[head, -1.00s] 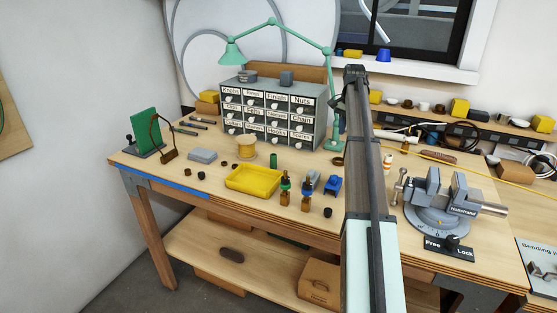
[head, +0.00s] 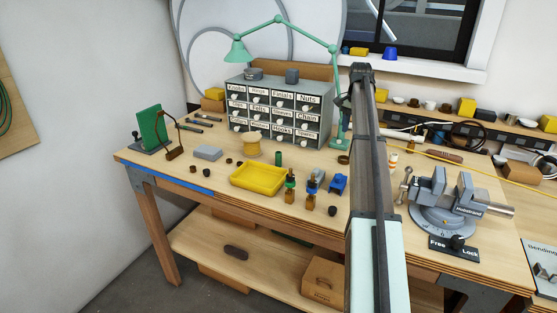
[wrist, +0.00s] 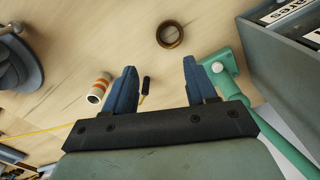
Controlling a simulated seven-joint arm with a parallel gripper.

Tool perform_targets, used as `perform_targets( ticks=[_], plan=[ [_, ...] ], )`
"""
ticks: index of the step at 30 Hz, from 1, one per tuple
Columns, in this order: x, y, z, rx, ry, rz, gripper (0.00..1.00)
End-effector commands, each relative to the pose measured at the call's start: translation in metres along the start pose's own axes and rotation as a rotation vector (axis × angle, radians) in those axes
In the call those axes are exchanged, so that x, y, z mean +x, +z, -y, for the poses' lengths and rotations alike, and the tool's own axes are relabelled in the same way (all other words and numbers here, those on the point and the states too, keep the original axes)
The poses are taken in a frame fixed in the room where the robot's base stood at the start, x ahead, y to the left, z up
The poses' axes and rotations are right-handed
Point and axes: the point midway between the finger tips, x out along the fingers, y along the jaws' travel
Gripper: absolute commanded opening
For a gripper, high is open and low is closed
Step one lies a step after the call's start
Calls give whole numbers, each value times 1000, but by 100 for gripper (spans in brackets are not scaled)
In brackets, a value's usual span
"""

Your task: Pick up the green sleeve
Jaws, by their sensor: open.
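The green sleeve (head: 278,158) is a small dark green cylinder standing upright on the bench. The sleeve does not show in the wrist view.
The drawer cabinet (head: 282,108) and green lamp (head: 333,90) stand behind. A brown ring (wrist: 170,34) and striped roll (wrist: 99,90) lie near my gripper.

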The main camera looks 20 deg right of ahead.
Motion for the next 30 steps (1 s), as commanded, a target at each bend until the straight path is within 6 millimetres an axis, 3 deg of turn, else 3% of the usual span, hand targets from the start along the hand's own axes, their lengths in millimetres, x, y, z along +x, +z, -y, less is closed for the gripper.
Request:
perform_targets(
  ticks=[5, 8, 13, 17, 30],
  plan=[
    [0, 4, 5, -8, 0, 0, 57],
    [-1, 19, 22, -33, -1, -1, 57],
    [-11, 74, 70, -118, -10, -11, 57],
    [-17, 120, 93, -177, -19, -19, 57],
    [-26, 235, 120, -373, -87, -67, 57]
  ],
)
